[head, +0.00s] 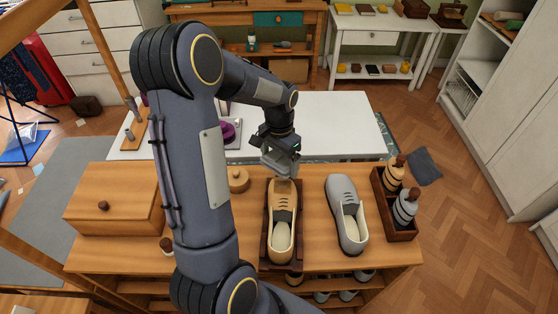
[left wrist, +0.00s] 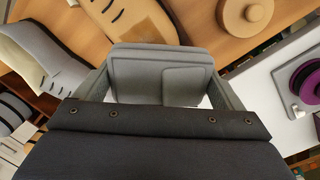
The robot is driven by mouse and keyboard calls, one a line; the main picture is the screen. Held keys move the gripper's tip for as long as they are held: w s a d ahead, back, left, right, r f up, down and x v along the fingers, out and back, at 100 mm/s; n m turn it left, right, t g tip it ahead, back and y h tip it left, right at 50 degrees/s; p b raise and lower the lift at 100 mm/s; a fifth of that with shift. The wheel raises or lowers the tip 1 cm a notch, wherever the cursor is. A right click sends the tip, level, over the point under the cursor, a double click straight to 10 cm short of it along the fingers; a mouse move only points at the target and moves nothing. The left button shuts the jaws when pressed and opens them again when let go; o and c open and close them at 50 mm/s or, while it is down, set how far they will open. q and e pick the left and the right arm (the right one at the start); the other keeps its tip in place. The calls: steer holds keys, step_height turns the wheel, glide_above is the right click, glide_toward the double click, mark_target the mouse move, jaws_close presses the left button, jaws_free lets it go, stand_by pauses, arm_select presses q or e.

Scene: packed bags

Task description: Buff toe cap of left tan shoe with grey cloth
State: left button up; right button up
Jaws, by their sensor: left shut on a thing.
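The tan shoe (head: 281,222) sits in a dark wooden holder (head: 266,250) on the wooden bench, its toe pointing away from me. Its toe end has a browner patch (head: 284,187). My left gripper (head: 279,165) is just beyond and above this toe; I cannot tell whether it touches. In the left wrist view the jaws (left wrist: 163,78) are shut on a grey, pad-like thing (left wrist: 140,75), which looks like the grey cloth folded up. The tan shoe also shows there (left wrist: 125,22), just past the pad. My right gripper is not in view.
A grey shoe (head: 346,211) stands to the right, then a dark tray (head: 400,233) with brushes. A round wooden lid (head: 237,182) and a wooden box (head: 113,198) are to the left. A white table (head: 340,118) lies beyond. A dark grey-blue cloth (head: 425,165) lies right of the bench.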

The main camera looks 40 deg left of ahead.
arm_select(q)
steer(key=shift+w+a+r+p, duration=0.1)
steer(key=shift+r+p, duration=1.15)
steer(key=shift+r, duration=0.3)
steer(key=shift+f, duration=0.1)
steer(key=b, duration=0.7)
glide_above(274, 184)
steer(key=shift+t+y, duration=0.3)
step_height(274, 184, down, 7)
steer(key=shift+w+r, duration=0.15)
steer(key=shift+f+b, duration=0.6)
steer(key=shift+f, duration=0.25)
